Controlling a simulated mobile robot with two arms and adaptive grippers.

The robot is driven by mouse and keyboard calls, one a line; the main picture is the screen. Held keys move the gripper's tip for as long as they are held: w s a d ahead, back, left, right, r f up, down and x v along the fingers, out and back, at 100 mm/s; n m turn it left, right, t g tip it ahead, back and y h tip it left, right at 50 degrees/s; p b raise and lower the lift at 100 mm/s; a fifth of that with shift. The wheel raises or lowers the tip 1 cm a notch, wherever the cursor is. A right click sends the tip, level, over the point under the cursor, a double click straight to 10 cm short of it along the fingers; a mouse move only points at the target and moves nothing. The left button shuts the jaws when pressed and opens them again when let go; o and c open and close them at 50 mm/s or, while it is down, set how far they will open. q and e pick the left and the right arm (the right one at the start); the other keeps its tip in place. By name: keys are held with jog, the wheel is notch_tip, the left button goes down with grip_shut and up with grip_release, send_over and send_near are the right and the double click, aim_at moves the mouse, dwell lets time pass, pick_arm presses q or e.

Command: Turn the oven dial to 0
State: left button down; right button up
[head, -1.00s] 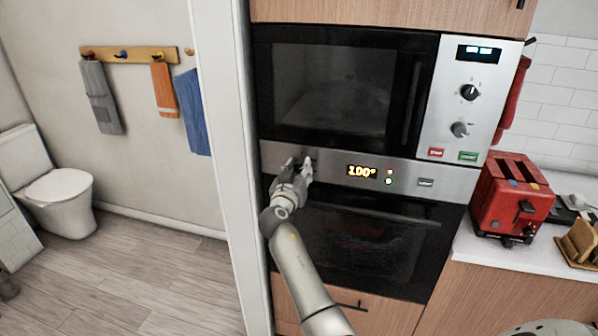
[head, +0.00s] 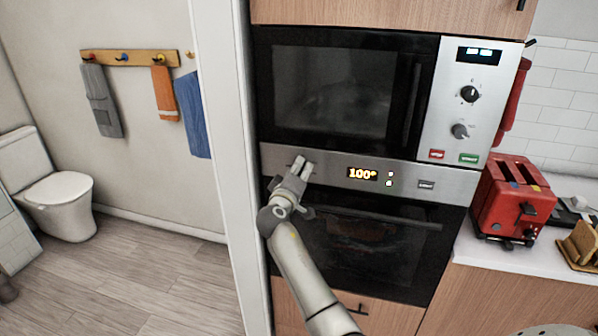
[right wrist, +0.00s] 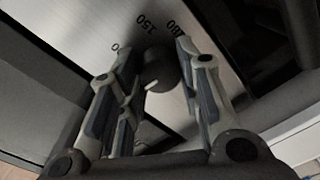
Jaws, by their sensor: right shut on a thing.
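The oven dial (right wrist: 161,73) is a dark round knob with a short white mark. It sits between the two fingers of my right gripper (right wrist: 154,52) in the right wrist view. The printed figures 0, 150 and 180 show on the steel panel around it. In the head view my right gripper (head: 301,166) is at the left part of the oven's control panel (head: 330,163) and hides the dial. The gripper is shut on the dial. The oven display (head: 362,174) reads 100°. My left gripper is not in view.
A microwave (head: 330,90) with two knobs is above the panel. The oven door handle (head: 380,217) runs across just below it. A white wall edge (head: 222,150) stands close on the left. A red toaster (head: 512,200) is on the counter at the right.

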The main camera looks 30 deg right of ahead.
jog(key=shift+n, duration=0.6)
jog(key=o, duration=1)
jog(key=shift+a, duration=0.1)
jog(key=v, duration=1.2)
jog(key=shift+w, duration=0.1)
